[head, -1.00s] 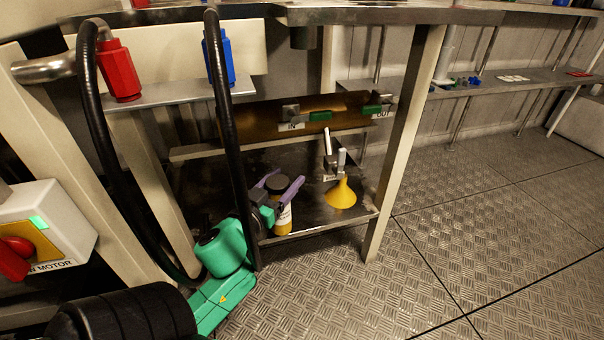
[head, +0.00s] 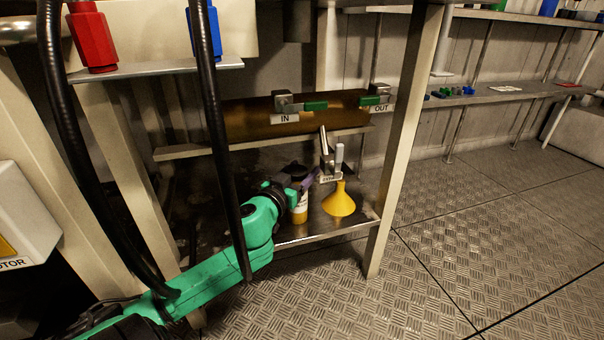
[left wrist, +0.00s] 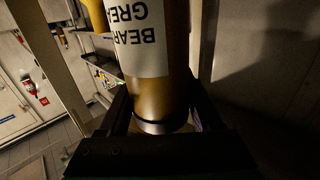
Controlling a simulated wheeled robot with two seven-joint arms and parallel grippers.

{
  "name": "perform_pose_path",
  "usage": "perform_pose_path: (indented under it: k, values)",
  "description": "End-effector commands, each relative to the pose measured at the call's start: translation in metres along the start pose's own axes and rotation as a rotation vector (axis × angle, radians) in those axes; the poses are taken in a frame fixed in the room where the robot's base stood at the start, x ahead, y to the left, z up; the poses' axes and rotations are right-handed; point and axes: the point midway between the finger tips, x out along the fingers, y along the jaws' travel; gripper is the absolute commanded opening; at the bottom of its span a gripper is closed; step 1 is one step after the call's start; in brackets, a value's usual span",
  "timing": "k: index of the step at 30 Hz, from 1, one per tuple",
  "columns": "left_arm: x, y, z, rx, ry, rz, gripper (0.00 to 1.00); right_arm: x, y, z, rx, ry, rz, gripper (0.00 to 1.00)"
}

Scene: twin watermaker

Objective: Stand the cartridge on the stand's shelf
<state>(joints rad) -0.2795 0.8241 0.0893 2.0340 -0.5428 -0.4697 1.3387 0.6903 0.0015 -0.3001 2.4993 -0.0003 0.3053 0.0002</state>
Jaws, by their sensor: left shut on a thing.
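The cartridge (head: 299,213) is a yellow-and-white cylinder with a dark top. It appears roughly upright over the stand's lower metal shelf (head: 290,240), left of a yellow funnel. My left gripper (head: 306,183), with purple fingers, is shut on its upper part. I cannot tell whether its base touches the shelf. In the left wrist view the cartridge (left wrist: 150,92) lies between the dark jaws (left wrist: 160,125), its grease label upside down. The far end is cut off there. My right gripper is not in view.
The yellow funnel (head: 340,202) stands close right of the cartridge. A brown cylinder (head: 250,118) with IN and OUT valves is above. A black hose (head: 208,120) hangs before my left arm. The stand's pale leg (head: 405,140) is at right; open floor lies beyond.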

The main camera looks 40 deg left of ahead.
Motion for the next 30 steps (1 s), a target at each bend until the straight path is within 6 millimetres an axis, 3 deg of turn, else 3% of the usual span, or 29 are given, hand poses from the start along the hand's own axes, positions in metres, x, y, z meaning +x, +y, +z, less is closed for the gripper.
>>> perform_pose_path:
  k: [1, 3, 14, 17, 30]
  values:
    - [0.0, 0.0, 0.002, -0.002, 0.0, 0.0, 0.69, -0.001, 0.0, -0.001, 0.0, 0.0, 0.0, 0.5]
    - [0.0, 0.0, 0.001, -0.001, 0.0, 0.0, 0.96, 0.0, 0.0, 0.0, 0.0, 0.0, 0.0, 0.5]
    - [0.0, 0.0, -0.003, 0.002, 0.0, 0.001, 0.96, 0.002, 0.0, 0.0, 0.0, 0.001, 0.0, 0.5]
    - [-0.009, 0.001, -0.002, -0.007, -0.004, 0.003, 0.96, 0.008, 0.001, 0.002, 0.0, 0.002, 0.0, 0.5]
    - [-0.1, -0.001, -0.002, -0.007, -0.004, -0.004, 0.96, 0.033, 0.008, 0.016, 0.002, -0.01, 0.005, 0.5]
